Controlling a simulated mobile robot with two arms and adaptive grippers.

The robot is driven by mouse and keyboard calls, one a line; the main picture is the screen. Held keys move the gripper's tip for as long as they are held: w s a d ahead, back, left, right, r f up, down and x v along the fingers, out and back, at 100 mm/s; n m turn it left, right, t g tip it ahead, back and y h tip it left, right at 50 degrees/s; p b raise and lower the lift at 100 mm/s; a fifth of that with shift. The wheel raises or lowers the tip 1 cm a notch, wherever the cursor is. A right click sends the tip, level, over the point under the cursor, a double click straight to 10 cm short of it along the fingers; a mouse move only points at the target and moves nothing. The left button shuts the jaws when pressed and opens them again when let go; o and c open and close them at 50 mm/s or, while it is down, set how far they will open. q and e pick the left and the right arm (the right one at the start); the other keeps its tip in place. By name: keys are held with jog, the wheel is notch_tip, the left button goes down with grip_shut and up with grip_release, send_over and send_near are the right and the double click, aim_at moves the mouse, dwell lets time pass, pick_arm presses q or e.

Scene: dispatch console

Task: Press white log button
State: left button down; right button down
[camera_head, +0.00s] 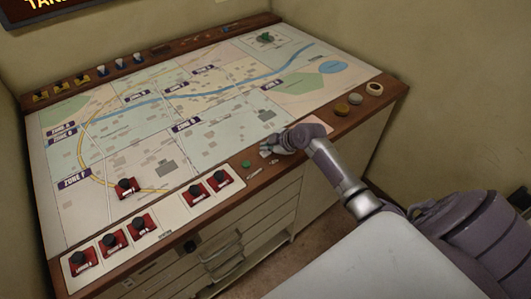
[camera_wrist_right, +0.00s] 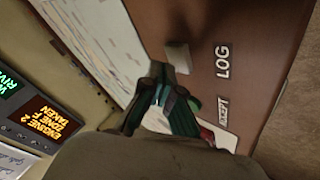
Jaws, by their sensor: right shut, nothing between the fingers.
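The white log button (camera_wrist_right: 178,57) sits on the brown wooden edge in the right wrist view, beside the printed LOG label (camera_wrist_right: 222,60). My right gripper (camera_wrist_right: 160,85) is shut and empty, with its fingertips just beside the button in that view. I cannot tell whether they touch it. In the head view the right gripper (camera_head: 268,151) is low over the front edge of the console, just right of the green button (camera_head: 246,164). The white button is hard to make out there, at or behind the fingers. My left gripper is not in view.
The map table (camera_head: 200,110) fills the console top. Several red blocks with black tops (camera_head: 142,223) stand along its front left. Round yellowish and white items (camera_head: 355,98) sit at the right edge. A lit display (camera_wrist_right: 40,122) shows in the wrist view.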

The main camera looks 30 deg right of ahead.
aim_at(267, 153)
jog(key=shift+f+b, duration=0.45)
jog(key=shift+f, duration=0.15)
dwell(0.6)
jog(key=shift+r, duration=0.1)
jog(key=shift+r+p, duration=0.65)
jog(key=shift+r, duration=0.1)
notch_tip(267, 153, up, 5)
jog(key=p, duration=0.4)
jog(key=shift+f, duration=0.1)
dwell(0.9)
